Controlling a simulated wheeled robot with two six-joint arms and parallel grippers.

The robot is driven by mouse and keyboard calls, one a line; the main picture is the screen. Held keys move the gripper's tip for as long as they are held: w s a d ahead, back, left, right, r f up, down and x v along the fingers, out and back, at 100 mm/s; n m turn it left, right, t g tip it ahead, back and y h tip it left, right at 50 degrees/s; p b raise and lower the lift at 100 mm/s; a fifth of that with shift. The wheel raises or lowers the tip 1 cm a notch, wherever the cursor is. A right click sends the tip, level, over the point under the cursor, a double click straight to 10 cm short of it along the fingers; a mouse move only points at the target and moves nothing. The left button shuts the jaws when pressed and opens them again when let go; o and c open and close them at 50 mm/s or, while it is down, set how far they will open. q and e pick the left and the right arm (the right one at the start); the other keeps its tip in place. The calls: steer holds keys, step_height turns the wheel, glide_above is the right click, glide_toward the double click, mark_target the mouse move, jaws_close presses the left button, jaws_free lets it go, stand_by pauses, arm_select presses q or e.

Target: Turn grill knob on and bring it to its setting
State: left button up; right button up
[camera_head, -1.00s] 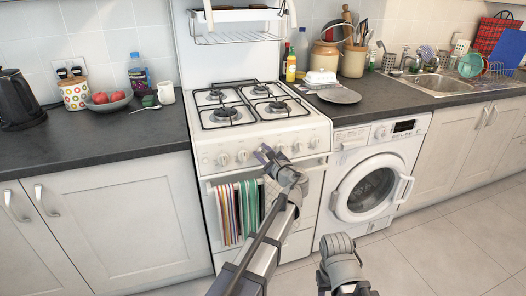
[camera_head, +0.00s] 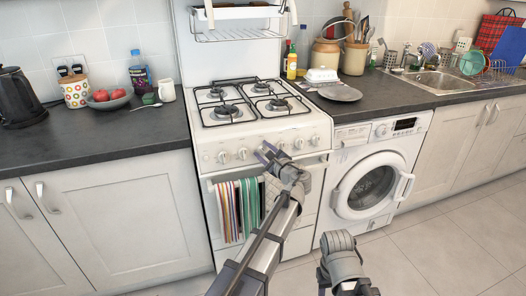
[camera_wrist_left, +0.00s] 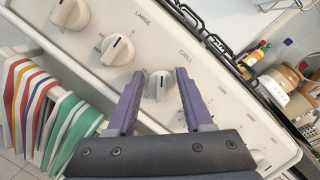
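The grill knob (camera_wrist_left: 158,86) is a white round knob with a raised grip, by the printed word GRILL on the cooker's front panel. My left gripper (camera_wrist_left: 160,76) is open, with one purple finger on each side of this knob. I cannot tell whether the fingers touch it. In the head view my left gripper (camera_head: 268,152) is in front of the knob row of the white cooker (camera_head: 208,177) and hides part of that row. Of my right arm, only grey links show at the bottom; its fingers are not visible.
Other knobs (camera_wrist_left: 118,50) sit on the panel to the left. Striped towels (camera_head: 237,208) hang below the panel, left of my left arm. A washing machine (camera_head: 349,150) stands right of the cooker. The hob (camera_head: 252,104) is bare. Open floor (camera_head: 445,235) lies at right.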

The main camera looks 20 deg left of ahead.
arm_select(q)
steer(key=shift+o, duration=1)
steer(key=v, duration=0.7)
steer(key=shift+s+d+p, duration=0.25)
steer(key=shift+s+p, duration=0.05)
steer(key=shift+s, duration=0.05)
steer(key=shift+c, duration=0.4)
jaws_close()
stand_by(0.4)
